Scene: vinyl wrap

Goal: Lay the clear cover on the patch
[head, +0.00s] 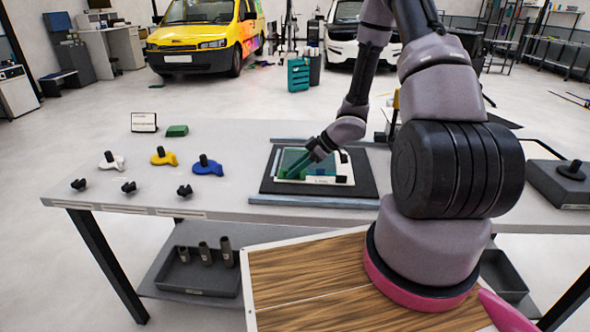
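A black mat (268,186) lies on the grey table. On it is a pale-edged flat sheet with a green area (326,180). I cannot tell for certain which part is the clear cover and which is the patch, as they look stacked or overlapping. My gripper (300,169) reaches down from the upper right over the green area, with dark green finger-like parts near its surface. The gripper partly hides the sheet. I cannot tell whether it touches or holds anything.
Grey strips (315,202) border the mat front and back. White, yellow (163,157) and blue (208,167) tools with black knobs stand left, with small black knobs in front. A green block (177,131) and a small sign (144,122) sit behind.

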